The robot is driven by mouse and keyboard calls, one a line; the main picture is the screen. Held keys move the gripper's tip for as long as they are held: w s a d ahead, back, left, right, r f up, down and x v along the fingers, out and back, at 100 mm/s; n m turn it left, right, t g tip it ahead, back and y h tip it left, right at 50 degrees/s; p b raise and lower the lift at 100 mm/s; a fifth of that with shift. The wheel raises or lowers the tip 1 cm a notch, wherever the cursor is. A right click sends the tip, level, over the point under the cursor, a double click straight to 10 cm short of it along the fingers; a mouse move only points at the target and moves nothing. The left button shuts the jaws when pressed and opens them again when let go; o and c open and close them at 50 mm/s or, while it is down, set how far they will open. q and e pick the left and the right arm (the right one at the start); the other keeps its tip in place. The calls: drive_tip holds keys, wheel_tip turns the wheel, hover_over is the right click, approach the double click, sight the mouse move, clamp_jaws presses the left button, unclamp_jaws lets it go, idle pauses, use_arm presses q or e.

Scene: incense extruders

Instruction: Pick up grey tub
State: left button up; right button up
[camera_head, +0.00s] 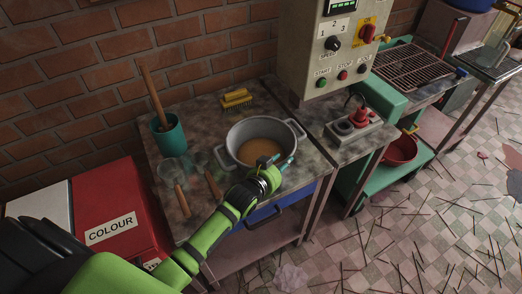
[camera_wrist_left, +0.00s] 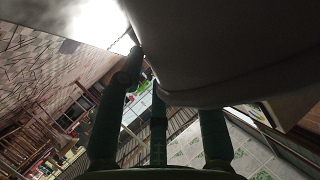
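The grey tub (camera_head: 237,133) is a round two-handled pot with yellow-brown liquid in it, upright on the worktop. My left gripper (camera_head: 276,163) is at the tub's near right rim, its arm reaching in from the lower left and covering part of the near wall. In the left wrist view, the dark underside of what looks like the tub (camera_wrist_left: 225,45) fills the upper right. The dark green fingers (camera_wrist_left: 155,95) come up close against it. Whether they close on the rim is hidden. My right gripper is not in view.
A teal cup (camera_head: 170,138) with a wooden stick, two glass vessels with brown handles and a yellow brush (camera_head: 236,98) share the worktop (camera_head: 203,110). A control box (camera_head: 330,50) stands behind right. A red COLOUR box (camera_head: 112,215) is at left.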

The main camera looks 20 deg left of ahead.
use_arm(q)
clamp_jaws()
drive_tip(key=shift+r, duration=0.1)
